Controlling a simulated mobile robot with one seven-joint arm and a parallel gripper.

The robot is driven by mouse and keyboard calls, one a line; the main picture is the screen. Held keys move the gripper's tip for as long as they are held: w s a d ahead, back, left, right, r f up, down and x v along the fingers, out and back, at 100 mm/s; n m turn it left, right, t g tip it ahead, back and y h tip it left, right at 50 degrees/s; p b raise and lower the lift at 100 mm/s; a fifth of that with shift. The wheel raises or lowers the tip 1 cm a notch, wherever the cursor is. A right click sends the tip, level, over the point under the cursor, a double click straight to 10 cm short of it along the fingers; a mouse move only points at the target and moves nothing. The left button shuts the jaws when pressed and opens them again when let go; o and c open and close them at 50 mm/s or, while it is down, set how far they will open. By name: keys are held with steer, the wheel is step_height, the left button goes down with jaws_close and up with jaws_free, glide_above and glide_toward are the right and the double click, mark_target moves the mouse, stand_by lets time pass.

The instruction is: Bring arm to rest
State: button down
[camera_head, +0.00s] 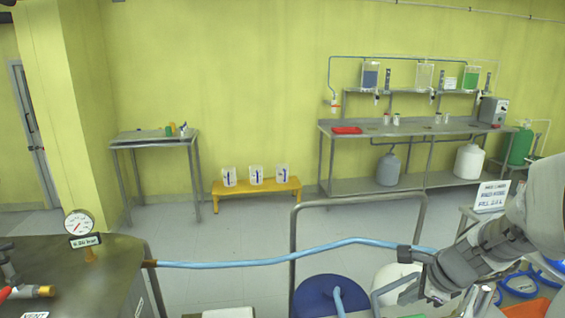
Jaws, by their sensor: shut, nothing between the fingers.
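My arm (490,245) reaches in from the right edge, with a white link and grey joints, and slopes down to the left. My gripper (410,256) is at its left end, low in the right half of the view. It looks shut and empty. A blue hose (270,259) runs across the view to it and overlaps it in the picture; I cannot tell whether they touch. The shapes just below the gripper are partly hidden by the arm.
A steel reactor lid (75,265) with a gauge (79,222) stands at lower left. A blue drum (325,298) and a metal rail (350,198) stand in the middle. A yellow bench (257,188) and steel workbench (355,128) line the wall. The floor (220,235) between is clear.

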steer(key=s+a+r+n+h+p, duration=0.1)
steer(key=s+a+r+n, duration=0.4)
steer(key=n, duration=0.6)
steer(key=s+a+r+n+h+p, duration=0.1)
steer(key=s+a+r+n+p, duration=0.1)
steer(key=s+a+r+n, duration=0.4)
steer(key=shift+s+a+r+n, duration=0.3)
steer(key=shift+s+r+n, duration=1.25)
steer(key=shift+s+n, duration=1.4)
